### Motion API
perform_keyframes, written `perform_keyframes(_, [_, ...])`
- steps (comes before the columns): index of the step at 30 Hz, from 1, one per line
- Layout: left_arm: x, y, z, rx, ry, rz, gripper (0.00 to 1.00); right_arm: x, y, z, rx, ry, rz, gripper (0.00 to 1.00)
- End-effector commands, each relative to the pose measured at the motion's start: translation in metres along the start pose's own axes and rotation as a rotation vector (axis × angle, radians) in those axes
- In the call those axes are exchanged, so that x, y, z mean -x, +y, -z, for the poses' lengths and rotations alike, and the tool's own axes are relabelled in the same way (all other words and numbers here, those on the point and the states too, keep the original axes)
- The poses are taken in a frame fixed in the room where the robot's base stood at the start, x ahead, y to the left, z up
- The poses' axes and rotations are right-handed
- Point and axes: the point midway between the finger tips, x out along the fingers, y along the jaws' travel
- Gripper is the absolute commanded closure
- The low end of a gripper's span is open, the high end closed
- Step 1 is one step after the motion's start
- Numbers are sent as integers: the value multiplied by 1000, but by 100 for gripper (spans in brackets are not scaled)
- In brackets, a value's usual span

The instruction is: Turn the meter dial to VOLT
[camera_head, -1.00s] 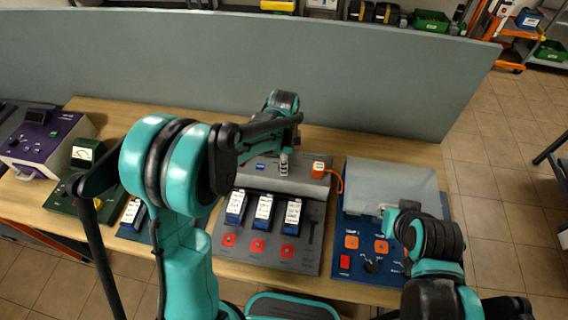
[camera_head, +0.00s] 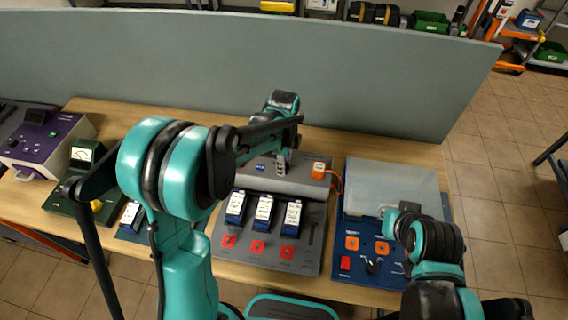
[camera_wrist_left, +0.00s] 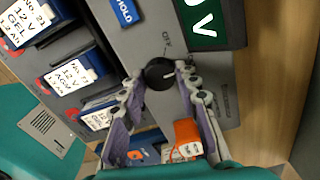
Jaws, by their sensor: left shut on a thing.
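The meter dial (camera_wrist_left: 158,73) is a round black knob with a short white pointer mark, seen in the left wrist view. The mark points right in that picture; small lettering around the dial is too small to read surely. My left gripper (camera_wrist_left: 160,83) is shut on the dial, one finger on each side. In the head view my left gripper (camera_head: 281,166) reaches down onto the grey meter unit (camera_head: 300,178), and the dial is hidden there. A dark green display (camera_wrist_left: 212,20) with white characters sits beside the dial. My right gripper (camera_head: 390,214) is at the right-hand blue unit, its jaws unclear.
Several blue batteries (camera_head: 264,208) with white labels stand in front of the meter. An orange plug (camera_head: 319,170) with a cable sits right of my left gripper. The blue unit (camera_head: 345,240) has a clear cover (camera_head: 395,180). A grey partition (camera_head: 240,70) stands behind the bench.

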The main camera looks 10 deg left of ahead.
Motion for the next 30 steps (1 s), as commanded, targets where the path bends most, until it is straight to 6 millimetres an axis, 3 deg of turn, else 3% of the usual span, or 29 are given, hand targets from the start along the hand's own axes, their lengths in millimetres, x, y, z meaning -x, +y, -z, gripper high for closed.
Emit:
perform_keyframes(4, [0,-1,-1,2,-1,1,98,0,0,0,0,0,0,100])
perform_keyframes(5, [0,-1,-1,2,-1,1,66,0,0,0,0,0,0,100])
perform_keyframes(7, [0,0,-1,2,-1,1,48,0,0,0,0,0,0,100])
perform_keyframes(19, [6,0,0,2,0,1,48,0,0,0,0,0,0,100])
perform_keyframes(23, [27,0,0,2,0,1,48,0,0,0,0,0,0,100])
perform_keyframes(30, [80,0,0,2,-1,1,48,0,0,0,0,0,0,100])
